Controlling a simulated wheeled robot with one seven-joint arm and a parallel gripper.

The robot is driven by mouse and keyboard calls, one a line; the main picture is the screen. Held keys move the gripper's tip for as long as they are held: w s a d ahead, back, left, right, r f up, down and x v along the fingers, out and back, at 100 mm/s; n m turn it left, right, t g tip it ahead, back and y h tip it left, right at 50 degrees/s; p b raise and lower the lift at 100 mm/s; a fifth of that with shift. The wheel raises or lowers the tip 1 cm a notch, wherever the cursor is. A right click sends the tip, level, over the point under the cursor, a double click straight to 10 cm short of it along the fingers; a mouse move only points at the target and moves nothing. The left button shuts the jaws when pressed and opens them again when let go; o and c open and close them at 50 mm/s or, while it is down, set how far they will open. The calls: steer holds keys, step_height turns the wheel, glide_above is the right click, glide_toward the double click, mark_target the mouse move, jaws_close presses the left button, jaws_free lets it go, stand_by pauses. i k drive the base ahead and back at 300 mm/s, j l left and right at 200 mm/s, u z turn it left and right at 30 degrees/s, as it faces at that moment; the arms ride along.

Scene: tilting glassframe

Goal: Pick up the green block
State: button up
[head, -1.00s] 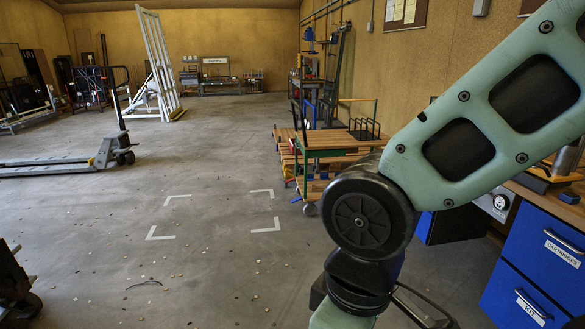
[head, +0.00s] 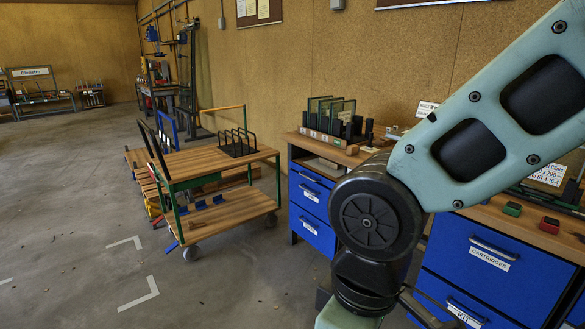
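A small green block (head: 512,208) lies on the wooden top of the blue drawer bench at the right. It is close to the bench's front edge, above the drawer labelled "CARTRIDGES". My arm covers the middle of the bench.
A red block (head: 549,225) lies right of the green one. A black rack with glass panes (head: 335,122) stands on the bench's far part. A wooden-decked cart (head: 222,157) is left of the bench. Open floor (head: 70,240) with white corner marks lies at the left.

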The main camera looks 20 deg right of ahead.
mark_target(514, 210)
steer(key=i+z, duration=0.2)
steer(key=z, duration=0.25)
steer(key=i+j+z, duration=0.1)
steer(key=z, duration=0.35)
steer(key=i+j+z, duration=0.2)
steer(key=z, duration=0.25)
steer(key=i+j+z, duration=0.25)
steer(key=z, duration=0.2)
steer(key=i+j+z, duration=0.1)
steer(key=j+z, duration=0.15)
steer(key=z, duration=0.2)
steer(key=i+j+z, duration=0.15)
steer(key=j+z, duration=0.25)
steer(key=i+j+z, duration=0.1)
steer(key=j+z, duration=1.2)
